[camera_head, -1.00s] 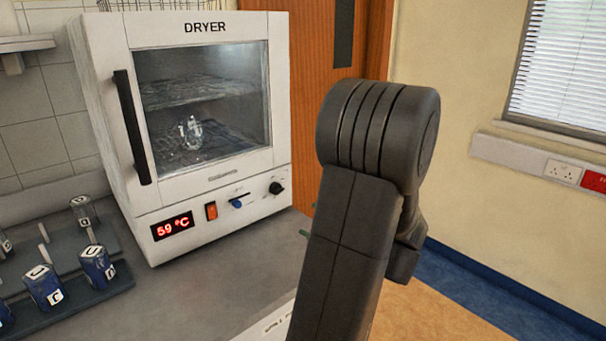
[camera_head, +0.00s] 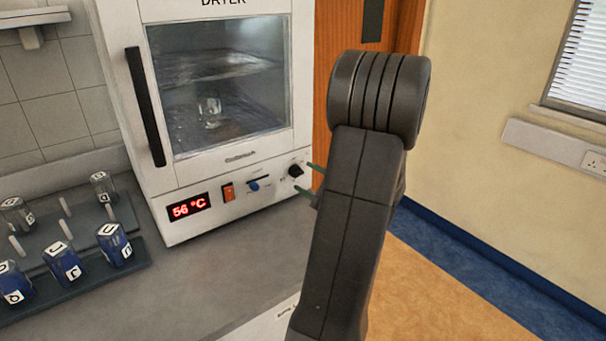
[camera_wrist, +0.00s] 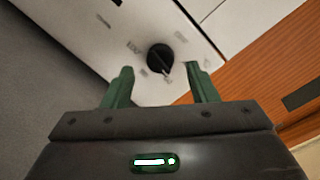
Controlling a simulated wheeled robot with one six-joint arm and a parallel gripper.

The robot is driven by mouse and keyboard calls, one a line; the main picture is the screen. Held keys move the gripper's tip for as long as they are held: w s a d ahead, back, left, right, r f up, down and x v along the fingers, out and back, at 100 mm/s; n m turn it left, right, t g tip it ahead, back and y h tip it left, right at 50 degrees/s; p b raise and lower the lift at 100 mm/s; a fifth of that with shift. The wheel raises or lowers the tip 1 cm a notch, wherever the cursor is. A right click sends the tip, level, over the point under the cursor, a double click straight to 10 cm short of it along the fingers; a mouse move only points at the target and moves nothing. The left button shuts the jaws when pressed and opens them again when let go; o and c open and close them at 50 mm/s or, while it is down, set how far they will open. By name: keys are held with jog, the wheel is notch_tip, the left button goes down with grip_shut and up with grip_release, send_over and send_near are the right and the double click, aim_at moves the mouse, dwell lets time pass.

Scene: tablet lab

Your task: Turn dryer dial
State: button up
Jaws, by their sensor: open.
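The white dryer (camera_head: 215,140) stands on the bench with its glass door closed. Its red display (camera_head: 188,207) reads 56 °C. The black dial (camera_head: 295,171) sits at the lower right of its front panel, with a blue knob (camera_head: 253,185) and an orange switch (camera_head: 228,191) to its left. In the wrist view the dial (camera_wrist: 160,58) lies ahead of and between the open fingers (camera_wrist: 160,85), and I see no contact.
A dark rack (camera_head: 95,277) with several labelled blue and clear bottles stands on the bench at left. A glass vessel (camera_head: 209,110) is inside the dryer. A wooden door (camera_head: 338,40) is behind at right. The bench front is clear.

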aim_at(297, 172)
jog(key=shift+x, duration=1.25)
jog(key=c, duration=1)
